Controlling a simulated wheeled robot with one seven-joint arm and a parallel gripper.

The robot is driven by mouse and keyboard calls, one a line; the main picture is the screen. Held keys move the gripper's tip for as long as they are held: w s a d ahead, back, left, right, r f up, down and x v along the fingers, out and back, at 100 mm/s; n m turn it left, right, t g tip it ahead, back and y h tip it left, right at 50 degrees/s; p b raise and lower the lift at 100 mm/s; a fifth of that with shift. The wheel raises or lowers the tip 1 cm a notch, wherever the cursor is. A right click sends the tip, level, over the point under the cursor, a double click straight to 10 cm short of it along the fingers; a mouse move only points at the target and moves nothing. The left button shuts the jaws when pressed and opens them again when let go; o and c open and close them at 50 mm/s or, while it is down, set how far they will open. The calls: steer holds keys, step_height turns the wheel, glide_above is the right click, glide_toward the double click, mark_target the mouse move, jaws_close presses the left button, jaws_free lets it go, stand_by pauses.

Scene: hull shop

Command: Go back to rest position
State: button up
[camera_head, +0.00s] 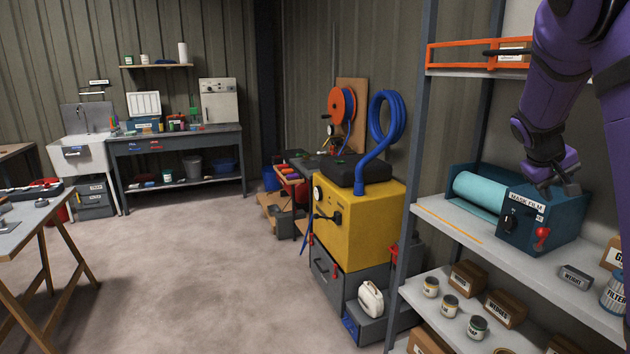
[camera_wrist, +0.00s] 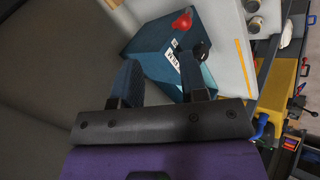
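My purple arm comes in from the upper right in the head view. My gripper (camera_head: 558,190) points down just over the teal mask film box (camera_head: 548,228) on the shelf. In the wrist view my gripper (camera_wrist: 160,72) has its two dark fingers apart, with no object held between them. The teal box (camera_wrist: 150,40) shows beyond the fingers, with its red knob (camera_wrist: 182,20) at the top. Whether a finger touches the box is hard to tell.
The grey shelf unit (camera_head: 440,215) surrounds my gripper, with an orange-framed rack (camera_head: 460,54) above and jars and cartons below. A teal roll (camera_head: 480,191) lies left of the box. A yellow machine (camera_head: 365,225) stands left of the shelves. Open floor (camera_head: 200,250) lies farther left.

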steer(key=s+a+r+t+y, duration=0.1)
steer(key=s+a+r+y, duration=0.1)
steer(key=s+a, duration=1)
steer(key=s+a+r+n+t+y, duration=0.1)
steer(key=s+a+y, duration=0.4)
steer(key=s+a, duration=0.8)
steer(key=s+r+t, duration=0.1)
steer(key=s, duration=0.3)
steer(key=shift+r+t, duration=0.3)
